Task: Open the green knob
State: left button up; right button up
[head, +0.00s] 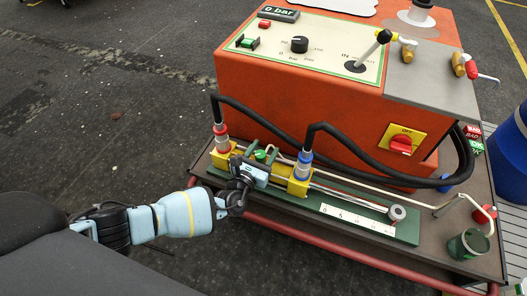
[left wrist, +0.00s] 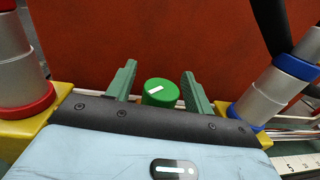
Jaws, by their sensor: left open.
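The green knob (head: 260,156) sits on the low assembly between the red-ringed and blue-ringed hose couplings. In the left wrist view the green knob (left wrist: 160,91) has a white line on top, tilted slightly. My left gripper (head: 255,168) is at the knob. Its two green fingers (left wrist: 160,83) stand open, one on each side of the knob, with a gap on both sides. The knob's lower part is hidden behind the gripper body. My right gripper is not in view.
The couplings (head: 222,140) and (head: 302,165) stand close on either side of my gripper, with black hoses above. The orange cabinet (head: 300,110) rises right behind. A ruler (head: 355,219) and a metal roller (head: 397,213) lie to the right. The floor at left is clear.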

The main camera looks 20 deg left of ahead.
pick_arm(q)
jog(key=shift+c, duration=0.4)
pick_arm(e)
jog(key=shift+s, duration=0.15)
pick_arm(q)
jog(key=c, duration=0.9)
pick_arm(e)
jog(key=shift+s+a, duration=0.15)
